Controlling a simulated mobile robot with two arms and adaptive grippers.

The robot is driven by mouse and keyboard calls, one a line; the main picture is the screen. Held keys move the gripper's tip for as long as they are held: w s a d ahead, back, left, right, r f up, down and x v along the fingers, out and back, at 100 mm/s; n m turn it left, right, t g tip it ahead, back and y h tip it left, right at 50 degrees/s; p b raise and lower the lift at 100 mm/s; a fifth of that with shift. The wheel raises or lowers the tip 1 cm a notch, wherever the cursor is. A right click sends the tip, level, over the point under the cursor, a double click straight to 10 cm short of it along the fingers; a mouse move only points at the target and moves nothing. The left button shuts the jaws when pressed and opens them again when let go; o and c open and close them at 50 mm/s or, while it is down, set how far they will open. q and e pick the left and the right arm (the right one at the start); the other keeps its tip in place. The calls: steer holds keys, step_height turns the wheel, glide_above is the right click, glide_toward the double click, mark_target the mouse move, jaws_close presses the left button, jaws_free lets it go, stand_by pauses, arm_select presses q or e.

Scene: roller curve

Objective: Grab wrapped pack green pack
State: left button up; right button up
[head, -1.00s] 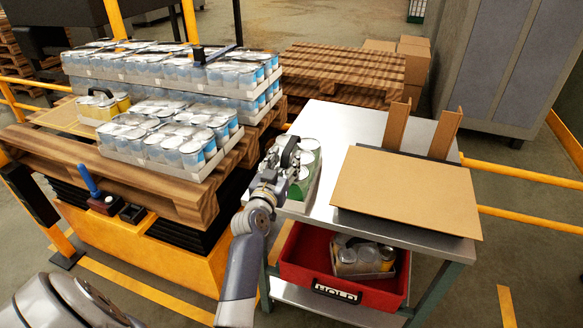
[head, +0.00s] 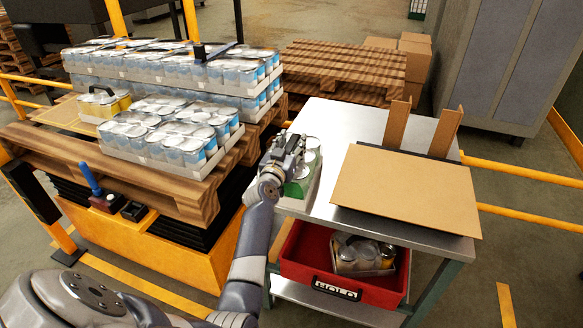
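The green pack (head: 301,188) is a small wrapped group of cans with silver lids and a green side. It stands on the left end of the metal table (head: 344,122). My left gripper (head: 290,152) is over the pack's left part and hides some of its cans. Its fingers are small and partly hidden here, so I cannot tell whether they are open or closed on the pack. My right gripper is out of view.
A cardboard sheet (head: 405,190) lies on the table's right side, with two upright cardboard pieces behind it. A red bin (head: 300,268) with a can pack sits on the shelf below. A pallet (head: 195,195) with blue-white can trays stands at left.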

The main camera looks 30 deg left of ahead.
arm_select(q)
jaws_close()
steer(key=shift+r, duration=0.25)
steer(key=shift+a+f, duration=0.1)
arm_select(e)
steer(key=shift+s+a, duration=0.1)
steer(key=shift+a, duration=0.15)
